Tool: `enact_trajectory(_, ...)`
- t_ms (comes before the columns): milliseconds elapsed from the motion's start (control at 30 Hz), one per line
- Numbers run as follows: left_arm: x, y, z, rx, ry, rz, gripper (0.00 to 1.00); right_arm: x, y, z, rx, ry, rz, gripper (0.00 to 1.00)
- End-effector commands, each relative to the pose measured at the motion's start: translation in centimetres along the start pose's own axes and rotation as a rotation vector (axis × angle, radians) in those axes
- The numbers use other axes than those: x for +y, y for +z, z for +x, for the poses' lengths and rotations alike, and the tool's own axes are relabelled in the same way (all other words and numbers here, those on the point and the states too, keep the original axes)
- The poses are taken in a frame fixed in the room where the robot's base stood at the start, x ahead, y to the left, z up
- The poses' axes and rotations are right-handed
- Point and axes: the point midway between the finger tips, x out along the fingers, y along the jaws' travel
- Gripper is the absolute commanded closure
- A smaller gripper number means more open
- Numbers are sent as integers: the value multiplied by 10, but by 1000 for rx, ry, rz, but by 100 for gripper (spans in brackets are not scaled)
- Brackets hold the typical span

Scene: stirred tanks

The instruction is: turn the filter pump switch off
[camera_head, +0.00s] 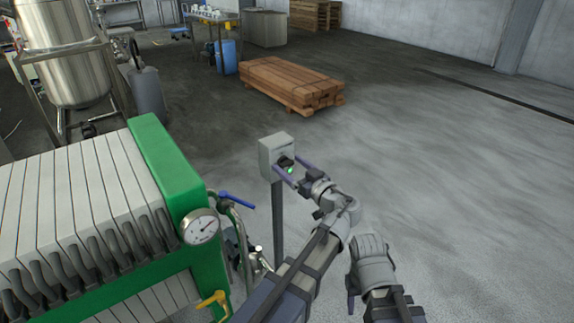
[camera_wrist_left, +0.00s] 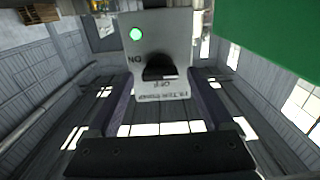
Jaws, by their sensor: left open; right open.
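The filter pump switch is a black knob (camera_wrist_left: 160,67) on the face of a light grey box (camera_head: 272,152). The box stands on a thin post beside the green filter press. Its green lamp (camera_wrist_left: 136,34) is lit. In the left wrist view the box appears upside down, with ON and OFF lettering near the knob. My left gripper (camera_head: 285,168) is open at the box face, its fingers on either side of the knob. I cannot tell whether they touch it. My right gripper (camera_head: 378,300) is open, low at the lower right, away from the box and partly unclear.
The filter press (camera_head: 165,170) with a pressure gauge (camera_head: 199,226) fills the left. A blue-handled valve (camera_head: 237,199) and pipes are close to the post. A wood stack (camera_head: 291,84) lies behind on the floor. The floor to the right is clear.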

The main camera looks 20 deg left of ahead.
Motion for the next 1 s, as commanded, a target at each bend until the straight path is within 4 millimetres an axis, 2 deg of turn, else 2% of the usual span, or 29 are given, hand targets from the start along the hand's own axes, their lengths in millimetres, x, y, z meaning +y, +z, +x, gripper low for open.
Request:
enact_trajectory(67,0,0,0,0,0,0,17,0,0,0,0,0,0,50)
enact_trajectory(800,0,0,0,0,0,0,100,0,0,0,0,0,0,50)
enact_trajectory(1000,0,0,0,0,0,15,100,0,0,0,0,0,0,50)
